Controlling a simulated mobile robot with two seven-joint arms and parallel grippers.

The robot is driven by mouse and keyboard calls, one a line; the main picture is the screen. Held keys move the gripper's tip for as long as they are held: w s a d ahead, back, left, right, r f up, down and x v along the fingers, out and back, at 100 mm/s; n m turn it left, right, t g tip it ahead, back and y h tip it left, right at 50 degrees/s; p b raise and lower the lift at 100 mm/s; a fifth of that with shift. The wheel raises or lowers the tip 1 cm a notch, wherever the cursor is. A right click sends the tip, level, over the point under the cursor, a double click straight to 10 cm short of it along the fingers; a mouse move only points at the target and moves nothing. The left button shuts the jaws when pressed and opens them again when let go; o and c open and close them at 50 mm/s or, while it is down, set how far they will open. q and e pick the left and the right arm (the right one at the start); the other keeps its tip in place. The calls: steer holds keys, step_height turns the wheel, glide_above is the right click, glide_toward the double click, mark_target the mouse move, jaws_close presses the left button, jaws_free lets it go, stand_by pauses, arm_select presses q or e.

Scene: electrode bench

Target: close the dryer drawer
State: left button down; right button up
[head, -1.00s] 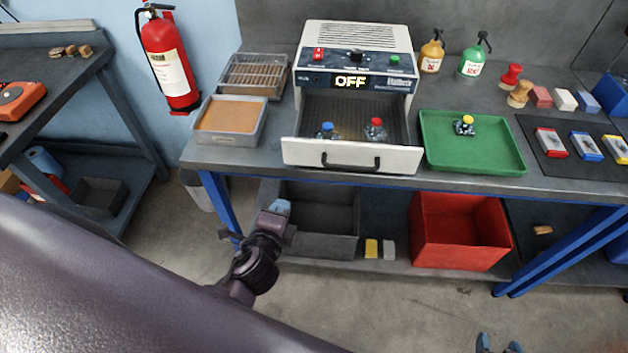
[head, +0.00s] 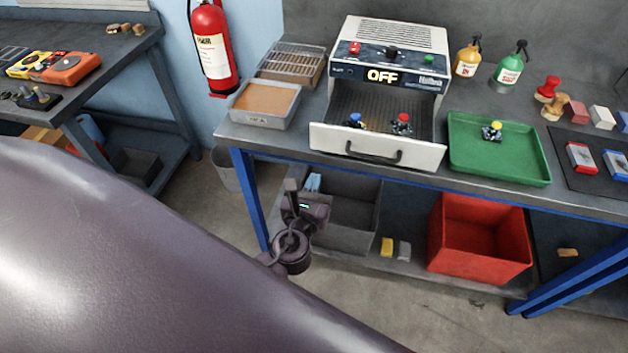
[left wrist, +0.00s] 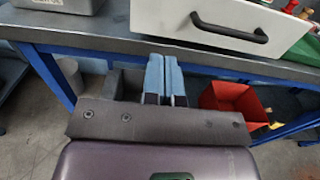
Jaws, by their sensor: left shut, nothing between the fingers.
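The dryer (head: 390,60) stands on the bench and its display reads OFF. Its drawer (head: 376,143) is pulled out toward me, with a white front and a dark handle. In the drawer are an electrode with a blue top (head: 356,121) and one with a red top (head: 402,123). My left gripper (head: 313,183) is in front of and below the bench edge, left of the drawer handle. In the left wrist view its blue fingers (left wrist: 163,77) are together and empty, below the drawer front (left wrist: 215,20). My right gripper is not in view.
A tan-filled tray (head: 264,123) and a wire-rack tray (head: 291,73) lie left. A red bin (head: 478,262) and a grey bin (head: 350,238) stand on the lower shelf.

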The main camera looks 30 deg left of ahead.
mark_target(328, 141)
arm_select(q)
steer(key=p+x, duration=0.1)
steer(key=x, duration=1)
steer(key=shift+w, duration=0.1)
